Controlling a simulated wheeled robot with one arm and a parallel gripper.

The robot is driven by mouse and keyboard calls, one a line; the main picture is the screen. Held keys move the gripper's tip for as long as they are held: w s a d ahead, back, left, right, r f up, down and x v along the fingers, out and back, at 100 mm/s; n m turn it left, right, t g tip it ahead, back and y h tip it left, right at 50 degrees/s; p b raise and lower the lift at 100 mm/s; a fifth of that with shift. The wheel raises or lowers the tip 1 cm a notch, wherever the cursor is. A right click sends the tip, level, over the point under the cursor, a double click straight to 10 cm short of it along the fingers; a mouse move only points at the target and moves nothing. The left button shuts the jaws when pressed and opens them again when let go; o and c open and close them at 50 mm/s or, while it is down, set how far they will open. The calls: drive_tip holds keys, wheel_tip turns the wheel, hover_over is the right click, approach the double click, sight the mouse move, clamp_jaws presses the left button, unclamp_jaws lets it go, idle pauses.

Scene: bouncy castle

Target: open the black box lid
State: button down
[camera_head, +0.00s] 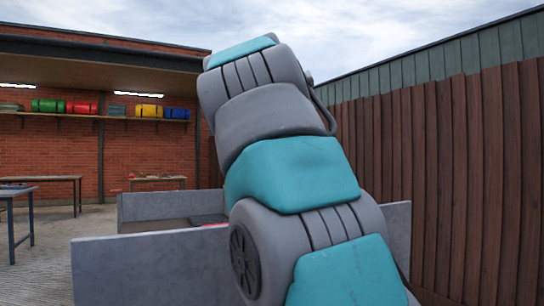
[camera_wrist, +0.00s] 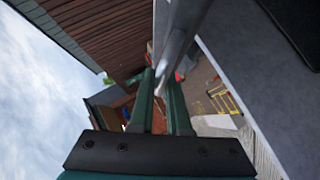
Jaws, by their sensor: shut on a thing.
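My gripper (camera_wrist: 161,76) shows in the wrist view, with two green fingers reaching out from a black palm. Its fingers are close together, shut on a grey metal bar (camera_wrist: 178,40) that runs from the top edge down between them. A dark flat panel (camera_wrist: 295,25) lies at the upper right on a grey surface (camera_wrist: 245,55). I cannot tell whether this panel is part of the black box or its lid. In the head view my teal and grey arm covers the middle and hides my gripper. No black box can be made out there.
Grey low walls (camera_head: 160,270) stand close in front in the head view, partly behind my arm. A brown plank fence (camera_head: 460,180) bounds the right. Tables (camera_head: 30,188) and a shelf with coloured rolls (camera_head: 148,111) are at the left, with open floor between.

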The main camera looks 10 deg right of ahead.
drive_tip(key=shift+d+r, duration=0.15)
drive_tip(key=shift+d, duration=0.1)
idle(0.3)
drive_tip(key=c, duration=0.9)
unclamp_jaws()
drive_tip(key=shift+v, duration=3.9)
